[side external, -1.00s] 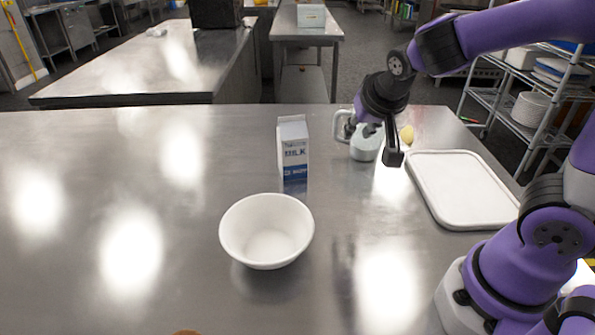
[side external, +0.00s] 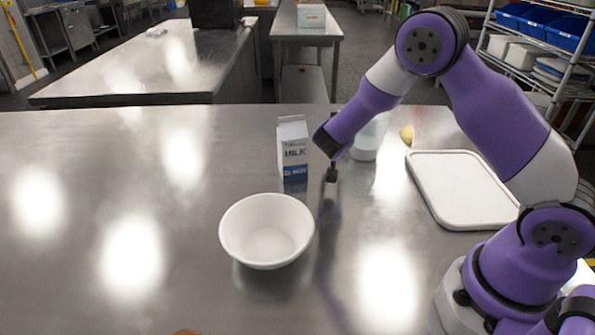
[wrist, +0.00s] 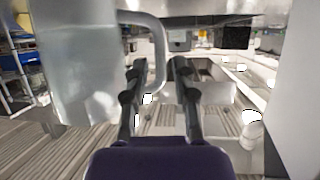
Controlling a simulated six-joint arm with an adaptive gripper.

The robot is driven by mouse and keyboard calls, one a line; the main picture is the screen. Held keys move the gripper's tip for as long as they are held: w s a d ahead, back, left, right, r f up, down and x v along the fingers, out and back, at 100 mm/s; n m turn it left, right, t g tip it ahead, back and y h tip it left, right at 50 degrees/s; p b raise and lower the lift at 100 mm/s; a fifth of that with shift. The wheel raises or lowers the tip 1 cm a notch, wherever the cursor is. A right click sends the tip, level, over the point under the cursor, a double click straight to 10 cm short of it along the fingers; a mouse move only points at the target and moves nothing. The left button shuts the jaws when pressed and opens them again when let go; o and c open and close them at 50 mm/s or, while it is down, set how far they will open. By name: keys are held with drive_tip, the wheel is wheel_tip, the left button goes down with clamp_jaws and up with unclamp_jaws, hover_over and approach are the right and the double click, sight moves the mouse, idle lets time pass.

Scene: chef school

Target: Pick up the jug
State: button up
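The jug (side external: 365,150) is pale and translucent and stands upright on the metal counter, partly hidden behind my arm in the side view. In the wrist view, the jug (wrist: 75,70) fills the left side. Its handle (wrist: 160,45) shows between my two fingertips. My gripper (wrist: 157,68) is open, with its fingers apart on either side of the handle in that picture. I cannot tell how deep the handle sits between them. In the side view, my gripper (side external: 332,172) is low over the counter, between the milk carton and the jug, its fingers mostly hidden.
The milk carton (side external: 293,150) stands close left of my gripper. A white bowl (side external: 266,228) is in front. A white tray (side external: 462,190) and a yellow lemon-like item (side external: 407,134) lie to the right. The left of the counter (side external: 80,190) is clear.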

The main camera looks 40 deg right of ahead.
drive_tip(key=x, duration=0.4)
drive_tip(key=shift+w+d+f, duration=0.15)
drive_tip(key=shift+f, duration=0.15)
clamp_jaws()
drive_tip(key=shift+r, duration=0.25)
